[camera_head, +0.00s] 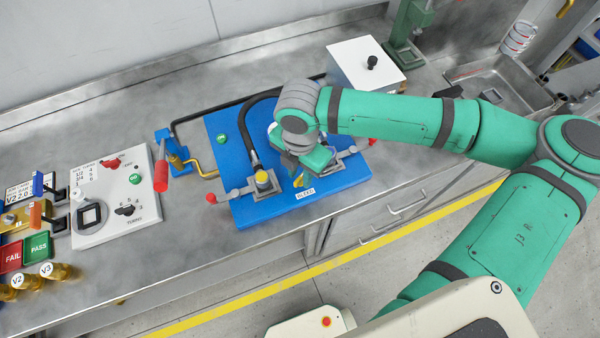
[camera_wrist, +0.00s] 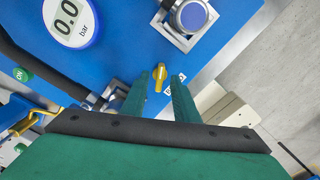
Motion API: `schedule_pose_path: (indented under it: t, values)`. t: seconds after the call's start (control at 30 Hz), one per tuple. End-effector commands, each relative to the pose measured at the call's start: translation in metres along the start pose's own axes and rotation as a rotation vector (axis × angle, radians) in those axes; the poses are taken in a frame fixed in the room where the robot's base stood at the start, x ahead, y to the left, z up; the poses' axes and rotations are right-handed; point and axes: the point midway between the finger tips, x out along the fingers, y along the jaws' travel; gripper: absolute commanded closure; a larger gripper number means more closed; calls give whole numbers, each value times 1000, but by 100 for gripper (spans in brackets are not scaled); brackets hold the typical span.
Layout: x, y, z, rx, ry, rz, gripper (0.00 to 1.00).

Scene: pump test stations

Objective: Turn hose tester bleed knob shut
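The yellow bleed knob (camera_head: 299,181) stands near the front edge of the blue hose tester board (camera_head: 225,160), just behind the white BLEED label (camera_head: 305,194). In the wrist view the yellow knob (camera_wrist: 159,77) shows between my green fingertips. My gripper (camera_wrist: 163,79) is open, with a gap on both sides of the knob. I cannot tell whether the fingers reach down around it or are still above it. In the head view my wrist hides most of the gripper and part of the board.
A round gauge (camera_wrist: 69,20) reads 0.0 bar. A black hose (camera_head: 246,125) crosses the board. A white box (camera_head: 365,62) stands behind, and a white switch panel (camera_head: 115,195) to the left.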

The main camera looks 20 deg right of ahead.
Motion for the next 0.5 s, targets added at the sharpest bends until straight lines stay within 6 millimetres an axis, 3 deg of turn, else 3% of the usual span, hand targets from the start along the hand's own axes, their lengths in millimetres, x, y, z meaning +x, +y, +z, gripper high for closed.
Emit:
schedule_pose_path:
  t: [0.4,0.5]
  values:
    - [9,0,0,1,0,1,73]
    - [9,0,0,0,0,1,94]
